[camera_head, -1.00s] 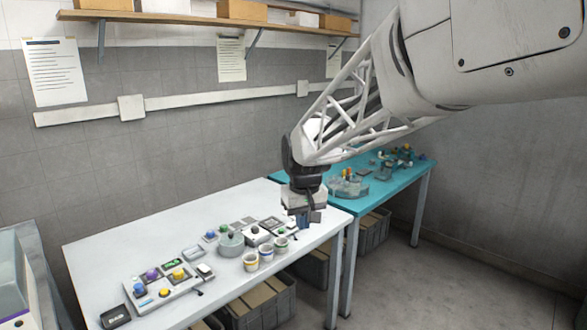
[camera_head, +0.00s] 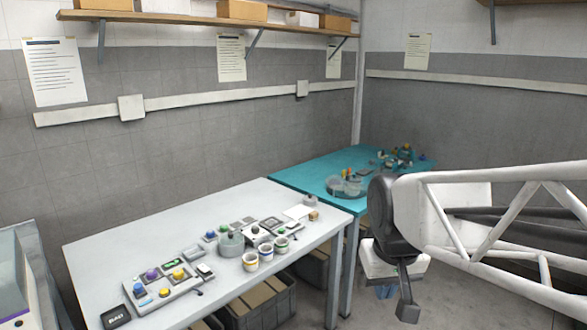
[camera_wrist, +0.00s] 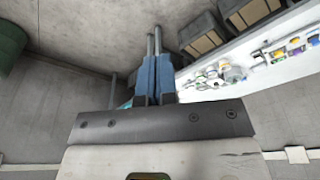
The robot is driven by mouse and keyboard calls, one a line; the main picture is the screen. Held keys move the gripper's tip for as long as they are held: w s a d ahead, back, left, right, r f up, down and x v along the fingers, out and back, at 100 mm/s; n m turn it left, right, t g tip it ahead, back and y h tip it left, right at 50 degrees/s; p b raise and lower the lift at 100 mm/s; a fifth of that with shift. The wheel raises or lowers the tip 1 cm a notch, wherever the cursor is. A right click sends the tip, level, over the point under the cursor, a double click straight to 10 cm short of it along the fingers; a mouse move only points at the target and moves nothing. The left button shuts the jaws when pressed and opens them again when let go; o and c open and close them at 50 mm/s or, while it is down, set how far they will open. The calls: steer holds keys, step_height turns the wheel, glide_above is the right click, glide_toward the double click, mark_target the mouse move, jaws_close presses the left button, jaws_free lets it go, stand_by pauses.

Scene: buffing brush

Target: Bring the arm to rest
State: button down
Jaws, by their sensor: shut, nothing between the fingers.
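My gripper (camera_head: 386,291) is at the lower right of the head view, in front of the tables and off to the right of the white table (camera_head: 140,235). Its blue fingers show only partly there, below the white housing. In the wrist view my gripper (camera_wrist: 153,60) has its two blue fingers together, with nothing between them. The gripper is in open air, clear of the table tops. The white lattice link of my arm fills the lower right of the head view.
The white table carries a button panel (camera_head: 165,285), several small cups (camera_head: 265,252) and a round grey container (camera_head: 231,245). A teal table (camera_head: 310,177) with small parts stands behind it. Crates (camera_head: 262,305) sit under the white table. Bare floor (camera_head: 465,285) lies at the right.

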steer(key=s+d+f+m, duration=0.1)
steer(key=s+d+f, duration=0.2)
steer(key=s, duration=0.6)
steer(key=shift+s, duration=0.35)
